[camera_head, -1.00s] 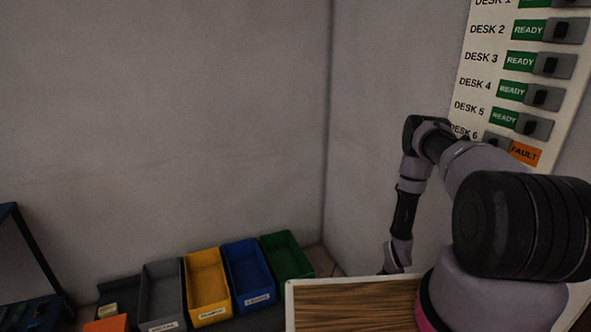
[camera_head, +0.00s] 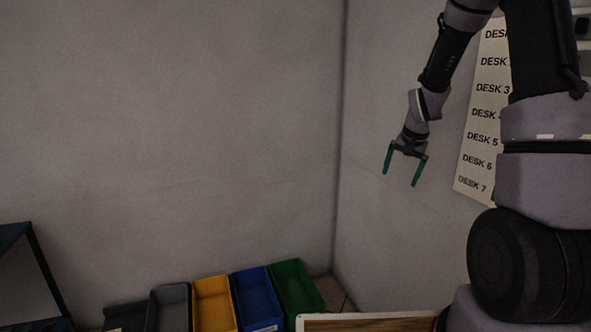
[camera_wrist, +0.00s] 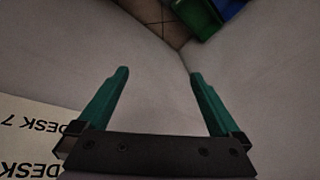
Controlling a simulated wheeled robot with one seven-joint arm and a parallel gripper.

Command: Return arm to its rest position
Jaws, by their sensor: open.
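My gripper (camera_head: 403,172) hangs in the air in front of the right wall, left of the desk panel, with its two green fingers spread apart and pointing down. In the wrist view my gripper (camera_wrist: 157,90) is open with nothing between the fingers. My arm is raised and bent, with its upper links at the right of the head view.
The white desk panel (camera_head: 466,171) is on the right wall, partly hidden behind my arm. Grey (camera_head: 168,308), yellow (camera_head: 213,303), blue (camera_head: 257,297) and green bins (camera_head: 297,288) stand low along the wall. A wooden-topped surface (camera_head: 365,322) is at bottom. A dark frame (camera_head: 45,268) stands left.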

